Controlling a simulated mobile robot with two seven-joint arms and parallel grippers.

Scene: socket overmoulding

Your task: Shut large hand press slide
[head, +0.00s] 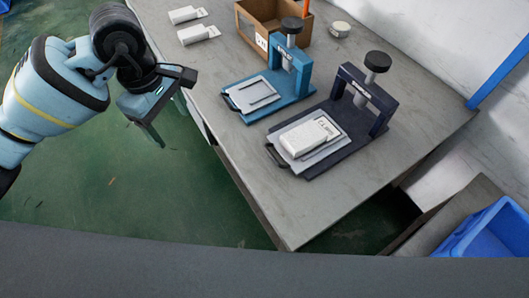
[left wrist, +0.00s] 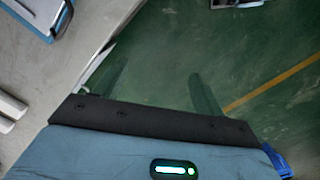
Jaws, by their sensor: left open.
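The large hand press (head: 376,95) is dark navy with a round black knob on top and stands on the table's right part. Its slide (head: 325,157) is a light grey plate, drawn out toward the table's front edge, with a dark handle (head: 276,157) at its near end. A white socket part (head: 308,138) lies on the slide. My left gripper (head: 174,128) is open and empty, off the table's left edge above the green floor, well left of the slide. Its fingers also show in the left wrist view (left wrist: 157,88). My right gripper is out of view.
A smaller blue hand press (head: 295,72) with a grey plate stands left of the large one. Two white parts (head: 199,34) lie at the back left, near a cardboard box (head: 262,24). A blue crate (head: 490,240) is at the lower right. The table's front (head: 262,180) is clear.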

